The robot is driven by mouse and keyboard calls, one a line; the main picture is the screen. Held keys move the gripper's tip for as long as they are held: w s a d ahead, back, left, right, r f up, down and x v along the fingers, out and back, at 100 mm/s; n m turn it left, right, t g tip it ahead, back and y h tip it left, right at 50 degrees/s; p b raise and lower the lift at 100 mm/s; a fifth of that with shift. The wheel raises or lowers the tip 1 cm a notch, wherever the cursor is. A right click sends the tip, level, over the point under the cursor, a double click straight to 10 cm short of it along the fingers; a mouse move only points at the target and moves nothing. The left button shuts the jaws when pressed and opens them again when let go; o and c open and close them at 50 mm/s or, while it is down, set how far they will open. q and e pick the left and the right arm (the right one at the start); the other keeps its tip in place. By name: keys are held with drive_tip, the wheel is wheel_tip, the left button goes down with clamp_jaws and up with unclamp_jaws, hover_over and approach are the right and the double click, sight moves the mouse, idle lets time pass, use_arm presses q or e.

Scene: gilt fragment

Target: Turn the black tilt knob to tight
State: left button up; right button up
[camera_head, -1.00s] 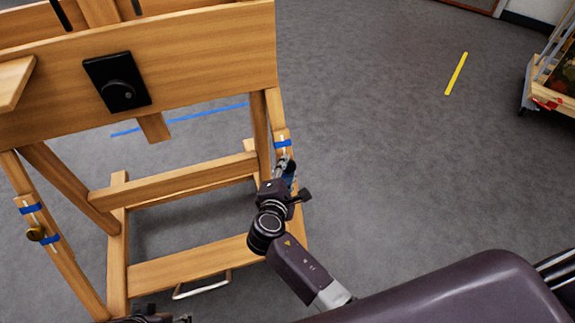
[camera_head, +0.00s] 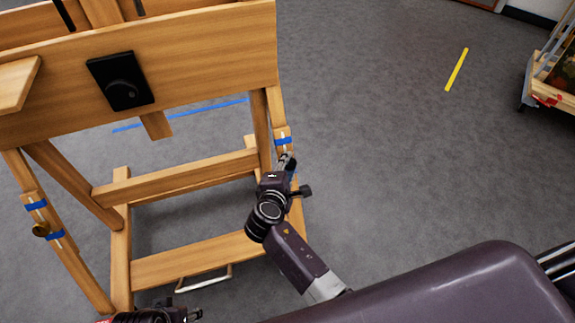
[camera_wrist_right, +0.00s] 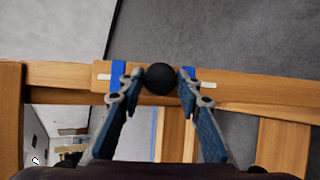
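A black round knob (camera_wrist_right: 160,78) is on the wooden easel's right leg, between two blue tape strips. My right gripper (camera_wrist_right: 157,84) is open around it, one finger on each side, with small gaps seen between fingertips and knob. In the head view my right gripper (camera_head: 287,163) is at that leg and hides the knob. The easel (camera_head: 200,55) also bears a black plate with a round dial (camera_head: 120,82) on its upper board. At the bottom edge a dark part of my left arm (camera_head: 155,316) shows; its fingers cannot be made out.
The easel's left leg has a brass-coloured knob (camera_head: 41,229) between blue tapes. A wooden cart (camera_head: 548,90) stands at the far right. Open grey floor with a yellow strip (camera_head: 456,70) lies right of the easel.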

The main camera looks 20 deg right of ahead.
drive_tip(key=o, duration=0.3)
